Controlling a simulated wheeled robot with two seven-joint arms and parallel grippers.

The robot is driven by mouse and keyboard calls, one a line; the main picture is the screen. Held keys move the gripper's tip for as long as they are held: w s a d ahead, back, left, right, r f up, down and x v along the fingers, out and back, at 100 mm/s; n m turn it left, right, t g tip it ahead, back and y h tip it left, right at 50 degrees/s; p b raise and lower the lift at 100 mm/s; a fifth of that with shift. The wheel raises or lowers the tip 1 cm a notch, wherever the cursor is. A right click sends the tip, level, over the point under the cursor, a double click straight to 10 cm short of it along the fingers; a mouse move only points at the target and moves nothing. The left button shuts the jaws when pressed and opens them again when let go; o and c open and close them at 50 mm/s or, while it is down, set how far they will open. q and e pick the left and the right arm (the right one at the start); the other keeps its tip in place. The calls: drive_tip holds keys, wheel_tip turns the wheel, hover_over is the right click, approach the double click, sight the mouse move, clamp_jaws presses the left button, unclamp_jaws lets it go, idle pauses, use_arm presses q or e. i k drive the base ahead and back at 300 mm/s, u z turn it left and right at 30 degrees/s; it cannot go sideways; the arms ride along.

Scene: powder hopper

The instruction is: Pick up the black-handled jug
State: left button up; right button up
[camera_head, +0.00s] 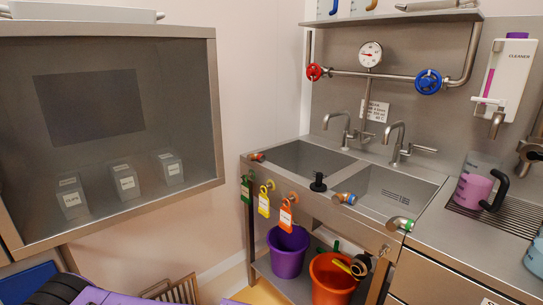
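The black-handled jug (467,189) stands on the ribbed drain area of the steel counter at the right. Its body is see-through, with pink-purple showing in its lower part. Its black handle (499,190) faces right. The jug is upright, below and to the left of the cleaner dispenser. Neither gripper can be made out in the head view. A purple and black part at the bottom left looks like part of my own arm, and nothing of mine touches the jug.
The cleaner dispenser (508,75) hangs on the wall above the jug. A bluish container (536,257) is cut off at the right edge. A double sink (385,190) with taps lies left of the jug. Purple (287,255) and orange (331,282) buckets stand below. A glass-fronted cabinet (110,125) is at left.

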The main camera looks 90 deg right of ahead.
sight(480, 172)
drive_tip(key=z, duration=4.3)
drive_tip(key=i, duration=0.4)
drive_tip(key=z, duration=1.6)
drive_tip(key=k, duration=1)
drive_tip(key=u, duration=1.8)
drive_tip(key=i, duration=0.45)
drive_tip(key=u, duration=0.1)
